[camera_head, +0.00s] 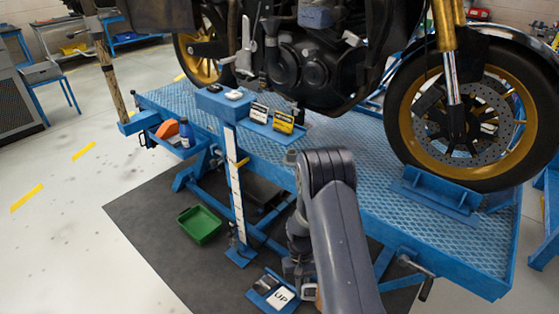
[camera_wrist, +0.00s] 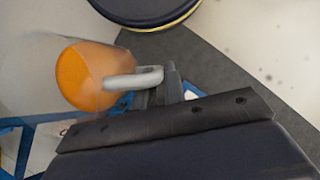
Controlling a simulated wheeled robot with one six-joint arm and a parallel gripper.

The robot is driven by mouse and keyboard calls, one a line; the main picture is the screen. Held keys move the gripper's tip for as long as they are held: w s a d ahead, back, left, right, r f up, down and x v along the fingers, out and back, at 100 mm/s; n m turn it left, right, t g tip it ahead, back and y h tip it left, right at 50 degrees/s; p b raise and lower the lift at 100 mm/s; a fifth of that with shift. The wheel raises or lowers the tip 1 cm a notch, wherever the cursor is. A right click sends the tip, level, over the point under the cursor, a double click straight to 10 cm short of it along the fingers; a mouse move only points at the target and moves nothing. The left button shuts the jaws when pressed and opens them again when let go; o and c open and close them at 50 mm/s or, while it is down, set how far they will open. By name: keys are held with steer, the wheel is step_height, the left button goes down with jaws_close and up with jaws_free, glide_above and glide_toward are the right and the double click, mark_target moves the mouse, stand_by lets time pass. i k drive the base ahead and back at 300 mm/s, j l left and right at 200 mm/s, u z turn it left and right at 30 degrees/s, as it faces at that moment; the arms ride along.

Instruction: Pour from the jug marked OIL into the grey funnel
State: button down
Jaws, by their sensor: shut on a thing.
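My gripper (camera_wrist: 170,86) is shut on the grey handle of a clear jug (camera_wrist: 90,75) with orange content. No OIL mark shows on the jug's visible side, and I cannot tell its tilt. In the head view my gripper (camera_head: 300,270) is low beside the lift, mostly behind my own arm, with only a small orange-pink patch of the jug (camera_head: 309,291) showing. A small grey object, possibly the funnel (camera_head: 290,157), sits at the lift table's near edge, just left of my arm. It is too small to be sure.
A blue lift table (camera_head: 365,150) carries a motorcycle (camera_head: 300,60). A small tray marked UP (camera_head: 277,294) stands low beside my gripper. A green bin (camera_head: 199,224) lies on the dark mat (camera_head: 150,215).

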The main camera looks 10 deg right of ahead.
mark_target(271, 23)
steer(key=i+j+z, duration=0.1)
steer(key=j+z, duration=0.5)
steer(key=z, duration=0.15)
steer(key=j+z, duration=0.35)
steer(key=j, duration=1.75)
steer(key=k+j+z, duration=0.1)
steer(key=j, duration=0.6)
